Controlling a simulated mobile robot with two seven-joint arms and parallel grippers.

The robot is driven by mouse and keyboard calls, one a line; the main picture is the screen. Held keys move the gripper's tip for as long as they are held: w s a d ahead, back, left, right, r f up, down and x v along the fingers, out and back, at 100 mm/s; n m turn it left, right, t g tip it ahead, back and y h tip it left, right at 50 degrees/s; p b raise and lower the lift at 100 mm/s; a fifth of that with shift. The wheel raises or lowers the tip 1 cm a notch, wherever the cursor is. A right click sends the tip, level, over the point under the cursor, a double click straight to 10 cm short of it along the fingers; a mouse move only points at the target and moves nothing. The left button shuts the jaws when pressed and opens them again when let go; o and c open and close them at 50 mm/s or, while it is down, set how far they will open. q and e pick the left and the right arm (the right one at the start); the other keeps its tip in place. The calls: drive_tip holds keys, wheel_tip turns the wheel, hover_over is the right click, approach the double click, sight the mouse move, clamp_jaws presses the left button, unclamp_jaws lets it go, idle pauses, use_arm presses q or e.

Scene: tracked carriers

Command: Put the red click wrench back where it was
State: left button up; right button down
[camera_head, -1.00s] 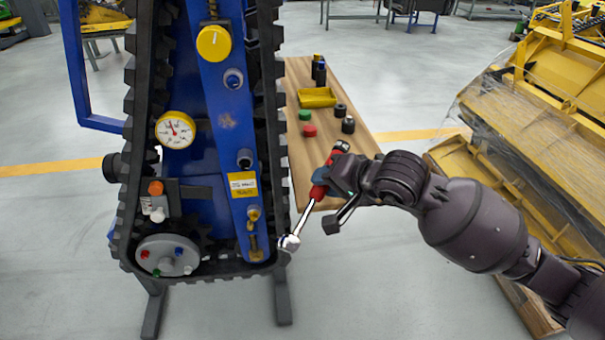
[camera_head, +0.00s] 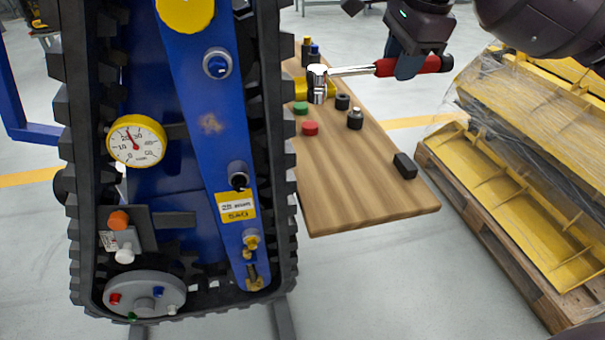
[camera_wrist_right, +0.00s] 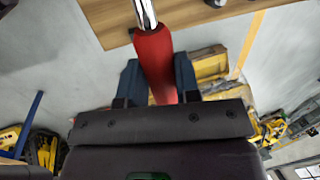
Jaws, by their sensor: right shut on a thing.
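My right gripper (camera_head: 408,66) is shut on the red handle of the click wrench (camera_head: 352,70). It holds the wrench nearly level in the head view, with the chrome head pointing left above the table's far part. In the right wrist view the red handle (camera_wrist_right: 154,55) sits between the two fingers of my right gripper (camera_wrist_right: 158,78), and the chrome shaft runs off the top edge. The wooden table (camera_head: 350,195) stands below, right of the blue tracked carrier (camera_head: 203,110). My left gripper is out of view.
Wrapped yellow parts (camera_head: 530,150) lie on a pallet at right.

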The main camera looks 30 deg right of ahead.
drive_tip(key=shift+w+d+r, duration=0.15)
drive_tip(key=shift+r, duration=0.05)
wheel_tip(320, 180, down, 15)
drive_tip(key=b, duration=0.2)
drive_tip(key=shift+f+b, duration=0.2)
drive_tip(key=shift+b, duration=0.2)
wheel_tip(320, 180, down, 4)
drive_tip(key=shift+f+b, duration=0.1)
drive_tip(key=shift+b, duration=0.45)
drive_tip(key=shift+f, duration=0.1)
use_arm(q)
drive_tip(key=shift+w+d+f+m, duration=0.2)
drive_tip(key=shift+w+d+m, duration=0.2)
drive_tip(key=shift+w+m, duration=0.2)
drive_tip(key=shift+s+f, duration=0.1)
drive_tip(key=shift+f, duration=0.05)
use_arm(e)
drive_tip(key=shift+s, duration=0.2)
